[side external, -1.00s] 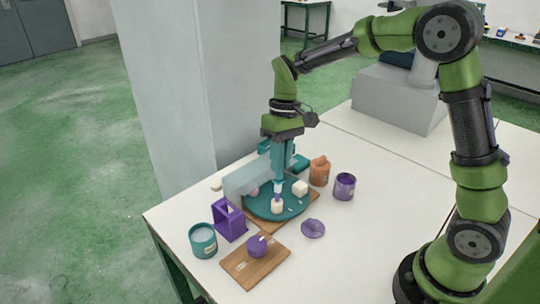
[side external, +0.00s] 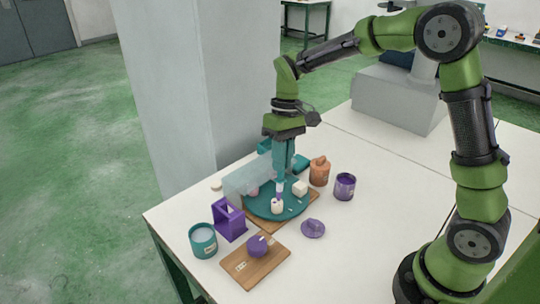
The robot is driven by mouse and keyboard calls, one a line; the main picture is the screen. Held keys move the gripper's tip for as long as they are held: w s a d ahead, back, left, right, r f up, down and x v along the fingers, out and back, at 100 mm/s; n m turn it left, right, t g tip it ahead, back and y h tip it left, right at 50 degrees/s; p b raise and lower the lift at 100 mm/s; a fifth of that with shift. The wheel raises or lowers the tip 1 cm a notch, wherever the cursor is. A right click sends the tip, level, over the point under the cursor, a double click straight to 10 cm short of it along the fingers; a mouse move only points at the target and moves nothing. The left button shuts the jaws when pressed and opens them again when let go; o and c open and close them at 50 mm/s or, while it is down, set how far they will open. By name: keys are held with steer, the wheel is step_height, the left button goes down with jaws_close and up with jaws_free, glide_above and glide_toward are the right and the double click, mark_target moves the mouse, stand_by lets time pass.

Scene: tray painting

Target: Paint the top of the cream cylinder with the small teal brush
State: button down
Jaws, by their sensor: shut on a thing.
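My gripper (side external: 282,176) points down over the teal round tray and is shut on a slim brush (side external: 280,190). The brush is mostly hidden by the fingers, and its teal colour cannot be made out. Its lower end is at or just above the top of the cream cylinder (side external: 277,208). Whether it touches, and how much of the top is coloured, is too small to tell. The cylinder stands upright on the front part of the teal tray (side external: 256,211). A cream block (side external: 300,188) and a pinkish piece (side external: 254,191) are also on the tray.
A translucent panel (side external: 238,182) stands behind the tray. A purple stand (side external: 229,219), a teal pot (side external: 203,241) and a wooden board (side external: 262,267) with a purple knob (side external: 257,247) are in front. A purple disc (side external: 313,228), purple pot (side external: 344,187) and orange jar (side external: 319,172) stand right.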

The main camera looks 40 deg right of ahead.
steer(key=shift+a, duration=0.6)
steer(key=shift+d, duration=0.15)
steer(key=shift+d, duration=0.55)
steer(key=shift+a, duration=0.2)
steer(key=shift+a, duration=0.45)
steer(key=shift+d, duration=0.2)
steer(key=shift+d, duration=0.45)
steer(key=shift+a, duration=0.15)
